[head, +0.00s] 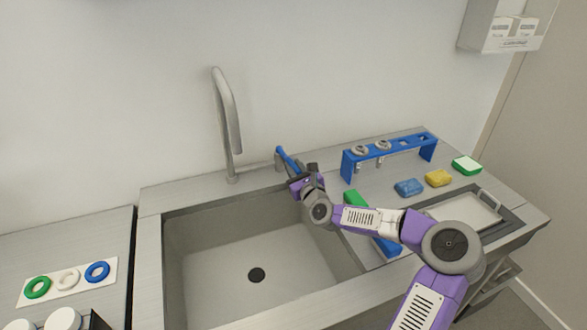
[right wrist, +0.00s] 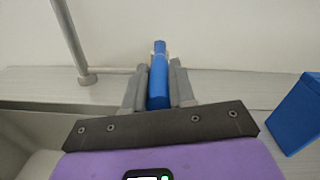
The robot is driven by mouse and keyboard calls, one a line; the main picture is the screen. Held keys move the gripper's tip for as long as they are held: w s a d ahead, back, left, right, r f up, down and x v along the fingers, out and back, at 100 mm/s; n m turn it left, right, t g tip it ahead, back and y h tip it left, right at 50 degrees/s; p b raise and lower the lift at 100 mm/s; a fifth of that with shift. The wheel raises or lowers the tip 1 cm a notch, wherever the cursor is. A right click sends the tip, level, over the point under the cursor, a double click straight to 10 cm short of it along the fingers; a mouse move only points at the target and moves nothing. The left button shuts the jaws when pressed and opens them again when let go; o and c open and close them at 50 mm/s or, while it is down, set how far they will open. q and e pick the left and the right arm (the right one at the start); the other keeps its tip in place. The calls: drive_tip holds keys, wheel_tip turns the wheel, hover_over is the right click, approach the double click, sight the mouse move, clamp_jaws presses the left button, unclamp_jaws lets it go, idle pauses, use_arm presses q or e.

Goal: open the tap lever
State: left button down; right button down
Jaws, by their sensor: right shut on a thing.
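The tap lever (head: 285,155) is a blue handle on a grey base, to the right of the curved metal tap spout (head: 231,110) at the back of the sink. In the head view it leans up and to the left. My right gripper (head: 292,172) is at the lever. In the right wrist view the blue lever (right wrist: 158,80) stands between the two grey fingers of the gripper (right wrist: 158,92), which is shut on it. The lever's lower part is hidden by the gripper. My left gripper is not in view.
The empty sink basin (head: 210,260) lies below the spout. A blue rack (head: 390,149) stands to the right, with blue, yellow and green-white sponges near it. A metal tray (head: 465,212) is at the right. Coloured rings (head: 68,280) lie at the left.

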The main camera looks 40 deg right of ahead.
drive_tip(key=shift+s+d+r+n+t+y+p, duration=0.15)
drive_tip(key=shift+d+n+y+p, duration=0.25)
drive_tip(key=shift+d+n+y, duration=0.45)
drive_tip(key=shift+s+d+f+n+t+y+p, duration=0.15)
drive_tip(key=shift+d+n+y+p, duration=0.3)
drive_tip(key=shift+y, duration=0.7)
drive_tip(key=shift+w+r, duration=0.1)
drive_tip(key=c, duration=0.9)
unclamp_jaws()
drive_tip(key=shift+d, duration=0.1)
drive_tip(key=shift+c, duration=0.2)
drive_tip(key=s+p, duration=0.1)
drive_tip(key=s, duration=0.6)
drive_tip(key=shift+s+p, duration=0.3)
drive_tip(key=shift+p, duration=0.05)
